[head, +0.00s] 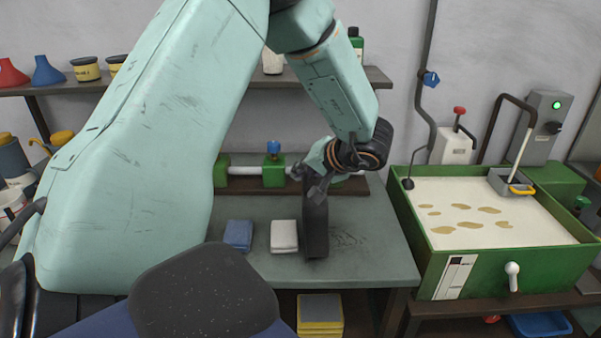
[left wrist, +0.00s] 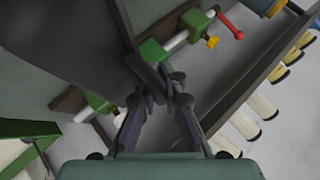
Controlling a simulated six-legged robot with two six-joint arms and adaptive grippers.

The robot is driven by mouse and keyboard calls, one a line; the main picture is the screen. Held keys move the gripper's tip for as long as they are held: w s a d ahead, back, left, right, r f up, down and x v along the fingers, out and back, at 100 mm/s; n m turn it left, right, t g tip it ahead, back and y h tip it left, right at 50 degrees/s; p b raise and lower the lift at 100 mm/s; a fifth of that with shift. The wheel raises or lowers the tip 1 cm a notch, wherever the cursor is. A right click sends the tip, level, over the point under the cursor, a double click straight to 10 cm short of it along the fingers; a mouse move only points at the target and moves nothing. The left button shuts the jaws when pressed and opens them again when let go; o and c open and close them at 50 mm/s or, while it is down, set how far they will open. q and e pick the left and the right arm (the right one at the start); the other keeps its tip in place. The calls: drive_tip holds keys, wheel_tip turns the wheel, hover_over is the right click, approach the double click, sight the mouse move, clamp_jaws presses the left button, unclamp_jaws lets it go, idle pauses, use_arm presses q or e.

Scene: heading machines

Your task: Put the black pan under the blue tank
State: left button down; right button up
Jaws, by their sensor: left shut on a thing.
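The black pan (head: 315,228) hangs on edge from my left gripper (head: 318,183), which is shut on its upper rim. In the head view it shows as a narrow dark slab above the right part of the grey worktable; I cannot tell whether its lower edge touches the top. In the left wrist view the pan (left wrist: 65,35) fills the upper left, with the left gripper (left wrist: 160,90) closed at its edge. I see no blue tank; the tank in view (head: 415,230) is green, with whitish liquid and brown patches, right of the table. My right gripper is out of view.
A blue cloth (head: 238,235) and a white cloth (head: 284,236) lie on the worktable (head: 375,262) left of the pan. Green valve fittings (head: 273,171) stand at its back. A blue tray (head: 540,324) sits low under the green tank. Yellow-edged boxes (head: 320,313) are below the table.

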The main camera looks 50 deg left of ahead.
use_arm(q)
drive_tip(key=shift+d+f, duration=0.1)
drive_tip(key=shift+f, duration=0.75)
drive_tip(key=c, duration=1.9)
unclamp_jaws()
drive_tip(key=o, duration=0.5)
drive_tip(key=shift+c, duration=0.2)
